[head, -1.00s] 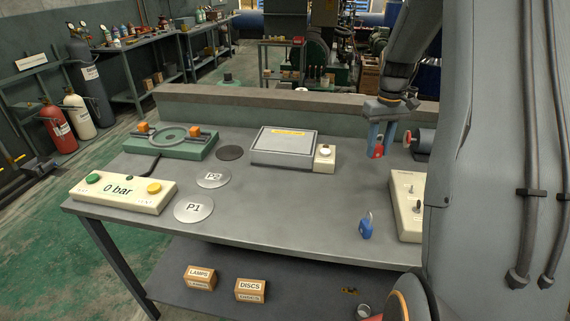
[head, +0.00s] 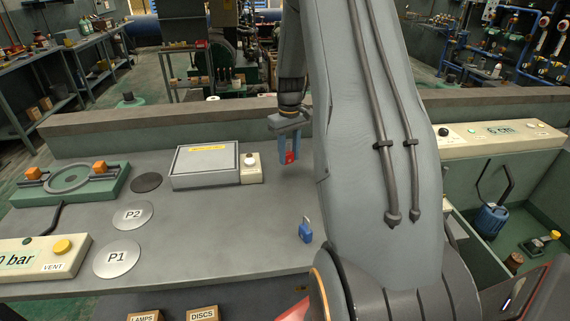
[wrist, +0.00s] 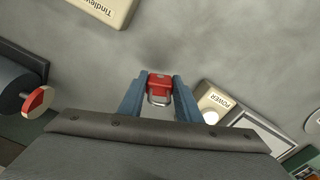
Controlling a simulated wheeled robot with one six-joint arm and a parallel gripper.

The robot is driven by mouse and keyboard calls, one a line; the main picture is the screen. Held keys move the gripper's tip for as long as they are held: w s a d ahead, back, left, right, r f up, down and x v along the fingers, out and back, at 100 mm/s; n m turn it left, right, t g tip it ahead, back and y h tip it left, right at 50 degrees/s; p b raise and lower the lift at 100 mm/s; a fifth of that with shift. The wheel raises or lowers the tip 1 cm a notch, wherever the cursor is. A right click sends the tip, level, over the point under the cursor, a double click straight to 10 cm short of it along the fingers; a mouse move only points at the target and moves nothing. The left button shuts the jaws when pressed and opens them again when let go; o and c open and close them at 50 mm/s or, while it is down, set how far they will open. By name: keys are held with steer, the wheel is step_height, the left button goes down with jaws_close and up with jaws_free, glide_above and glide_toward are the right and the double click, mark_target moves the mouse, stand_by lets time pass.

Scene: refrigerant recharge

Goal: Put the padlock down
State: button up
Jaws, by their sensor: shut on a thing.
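A red padlock (head: 290,157) with a metal shackle is held between the blue fingers of my gripper (head: 289,152), above the grey bench top (head: 190,230). In the wrist view the padlock (wrist: 160,80) sits between the fingertips, its red body facing away and its shackle toward my wrist. My gripper is shut on it. A blue padlock (head: 306,232) stands apart on the bench, nearer the front edge. The exact gap between the red padlock and the bench is hard to tell.
A grey box (head: 205,167) and a POWER button unit (head: 250,168) stand left of my gripper. The P1 disc (head: 117,257) and P2 disc (head: 133,215) lie further left. In the wrist view, a cream panel (wrist: 103,8) and a red-knobbed cylinder (wrist: 38,101) are nearby. Bare bench surrounds the blue padlock.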

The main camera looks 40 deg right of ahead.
mark_target(289, 163)
steer(key=shift+f+p, duration=0.7)
steer(key=shift+f, duration=1.65)
steer(key=shift+f, duration=0.15)
steer(key=o, duration=1.1)
